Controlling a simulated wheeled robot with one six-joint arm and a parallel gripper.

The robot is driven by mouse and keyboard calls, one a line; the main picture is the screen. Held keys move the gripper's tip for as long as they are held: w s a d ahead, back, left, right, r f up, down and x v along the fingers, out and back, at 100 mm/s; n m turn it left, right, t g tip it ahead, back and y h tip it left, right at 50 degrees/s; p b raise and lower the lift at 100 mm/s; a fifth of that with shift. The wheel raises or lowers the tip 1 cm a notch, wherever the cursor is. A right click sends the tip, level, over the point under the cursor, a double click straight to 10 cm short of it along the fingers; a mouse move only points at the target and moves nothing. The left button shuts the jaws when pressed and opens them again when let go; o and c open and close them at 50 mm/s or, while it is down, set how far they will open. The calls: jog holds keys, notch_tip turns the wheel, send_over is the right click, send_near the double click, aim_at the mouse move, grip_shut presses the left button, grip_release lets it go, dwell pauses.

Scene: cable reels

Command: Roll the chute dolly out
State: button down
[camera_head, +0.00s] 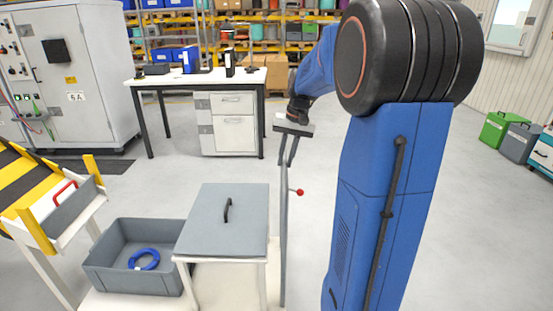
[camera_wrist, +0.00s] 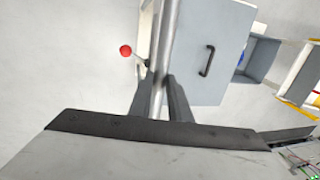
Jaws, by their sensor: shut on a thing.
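My gripper (camera_head: 287,160) points down at the top of an upright grey post (camera_head: 284,245), with a finger on either side, shut on it. In the wrist view, the gripper (camera_wrist: 160,88) has its two dark fingers around the same post (camera_wrist: 166,38). A red knob (camera_head: 300,192) sticks out from the post on a short stem; it also shows in the wrist view (camera_wrist: 125,50). The post stands at the right edge of a low cream platform (camera_head: 235,284), which looks like the dolly. The post's foot and any wheels cannot be made out.
A grey bin (camera_head: 100,272) with a blue cable coil (camera_head: 144,259) and a grey-lidded stand (camera_head: 221,213) are left of the post. The striped chute (camera_head: 28,180) ends at far left. A white bench (camera_head: 198,79) stands behind. Floor behind the post is clear.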

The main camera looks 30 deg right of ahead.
jog(key=s+d, duration=0.7)
jog(key=d, duration=0.4)
jog(key=s+d, duration=0.8)
jog(key=d, duration=0.3)
jog(key=s+d, duration=0.7)
jog(key=d, duration=0.4)
jog(key=shift+s+d, duration=0.35)
jog(key=c, duration=1.6)
grip_release()
jog(key=shift+s+d, duration=0.1)
jog(key=shift+d, duration=0.05)
jog(key=shift+c, duration=0.2)
notch_tip(320, 180, up, 17)
jog(key=s+d, duration=0.2)
jog(key=shift+d, duration=0.35)
jog(key=shift+w, duration=0.1)
